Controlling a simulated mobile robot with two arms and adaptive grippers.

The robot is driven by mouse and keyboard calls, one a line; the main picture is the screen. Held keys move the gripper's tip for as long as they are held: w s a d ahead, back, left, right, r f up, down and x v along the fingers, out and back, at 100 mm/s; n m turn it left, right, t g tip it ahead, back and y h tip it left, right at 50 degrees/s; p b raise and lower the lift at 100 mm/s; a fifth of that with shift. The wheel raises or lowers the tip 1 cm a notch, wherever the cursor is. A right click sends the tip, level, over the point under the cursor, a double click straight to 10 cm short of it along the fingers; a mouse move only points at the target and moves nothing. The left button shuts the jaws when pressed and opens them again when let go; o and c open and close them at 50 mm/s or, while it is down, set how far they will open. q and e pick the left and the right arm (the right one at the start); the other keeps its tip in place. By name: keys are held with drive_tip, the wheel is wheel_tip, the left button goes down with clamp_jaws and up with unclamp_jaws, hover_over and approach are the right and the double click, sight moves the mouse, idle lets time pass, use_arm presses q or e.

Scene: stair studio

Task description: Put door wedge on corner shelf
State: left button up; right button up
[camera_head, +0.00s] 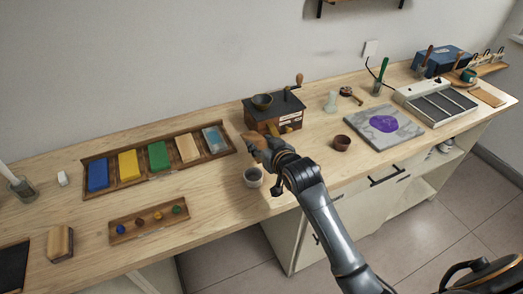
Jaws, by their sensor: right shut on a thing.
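My right gripper (261,147) reaches in from the lower right, over the bench in front of the coffee grinder. It is shut on a small tan-brown piece, apparently the door wedge (253,138); the gripper hides part of it and its shape is hard to make out. A wall shelf on dark brackets (320,9) is cut off by the top edge; I cannot tell whether it is the corner shelf. My left gripper is out of view.
A wooden grinder (262,120) stands just behind the gripper. A tray of coloured blocks (172,171) lies left. A grey slab (408,135) lies right.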

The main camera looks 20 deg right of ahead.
drive_tip(key=shift+w+d+f, duration=0.15)
drive_tip(key=shift+w+f, duration=0.35)
drive_tip(key=shift+f, duration=0.05)
drive_tip(key=shift+w+d+f, duration=0.15)
drive_tip(key=shift+w+f, duration=0.35)
drive_tip(key=shift+f, duration=0.05)
drive_tip(key=shift+w+d+f, duration=0.1)
drive_tip(key=shift+w+f, duration=0.1)
drive_tip(key=shift+f, duration=0.1)
wheel_tip(320, 180, down, 2)
drive_tip(key=shift+s+f+p, duration=0.1)
drive_tip(key=shift+f+p, duration=0.1)
drive_tip(key=shift+p, duration=0.35)
drive_tip(key=shift+f, duration=0.25)
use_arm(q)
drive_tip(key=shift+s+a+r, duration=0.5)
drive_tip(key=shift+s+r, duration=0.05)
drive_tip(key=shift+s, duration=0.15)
use_arm(e)
drive_tip(key=shift+f, duration=0.15)
drive_tip(key=o, duration=1.2)
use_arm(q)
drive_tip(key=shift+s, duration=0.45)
